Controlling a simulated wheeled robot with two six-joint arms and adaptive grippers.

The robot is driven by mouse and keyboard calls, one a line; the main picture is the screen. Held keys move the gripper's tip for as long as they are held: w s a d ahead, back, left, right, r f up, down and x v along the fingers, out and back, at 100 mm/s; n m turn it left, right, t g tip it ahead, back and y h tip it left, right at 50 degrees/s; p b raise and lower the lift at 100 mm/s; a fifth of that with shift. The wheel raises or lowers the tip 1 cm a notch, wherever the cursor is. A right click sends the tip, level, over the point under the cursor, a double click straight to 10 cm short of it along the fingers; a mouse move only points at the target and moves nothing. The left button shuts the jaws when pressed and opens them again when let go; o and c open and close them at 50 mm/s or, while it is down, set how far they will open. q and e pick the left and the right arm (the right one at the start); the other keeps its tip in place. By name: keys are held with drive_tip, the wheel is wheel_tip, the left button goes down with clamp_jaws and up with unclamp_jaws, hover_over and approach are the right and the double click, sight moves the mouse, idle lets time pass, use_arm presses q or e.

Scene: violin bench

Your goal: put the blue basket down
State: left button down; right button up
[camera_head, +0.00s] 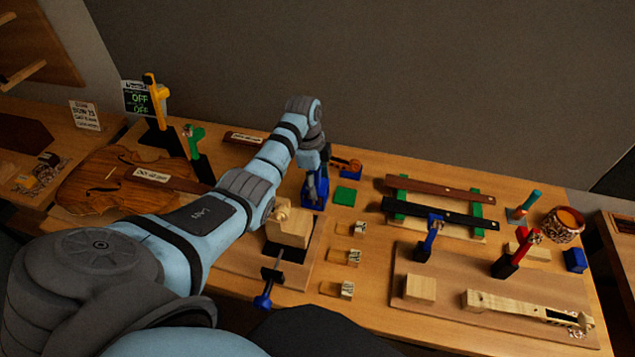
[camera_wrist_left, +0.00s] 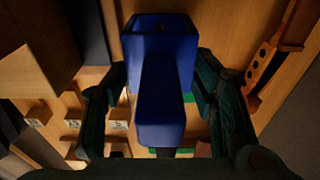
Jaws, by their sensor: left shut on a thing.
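The blue basket (camera_head: 313,196) is at the middle of the bench, below my left gripper (camera_head: 319,172), partly hidden by it in the head view. The left wrist view shows the basket (camera_wrist_left: 160,105) close up, between the two dark fingers of the left gripper (camera_wrist_left: 160,110). The fingers are shut on it. Its hollow box end shows at the top of that view. I cannot tell whether its underside touches the bench. My right gripper is not in view.
A green square (camera_head: 345,196) lies just right of the basket. A wooden block in a vise (camera_head: 289,228) stands in front of it. Several small wooden pieces lie to the front right. A violin (camera_head: 110,182) lies at left, and a rack with dark strips (camera_head: 440,188) stands at right.

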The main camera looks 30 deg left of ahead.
use_arm(q)
drive_tip(key=shift+w, duration=0.1)
drive_tip(key=c, duration=1)
unclamp_jaws()
drive_tip(key=shift+f, duration=0.1)
drive_tip(key=o, duration=0.4)
drive_tip(key=shift+c, duration=0.2)
drive_tip(key=shift+r, duration=0.2)
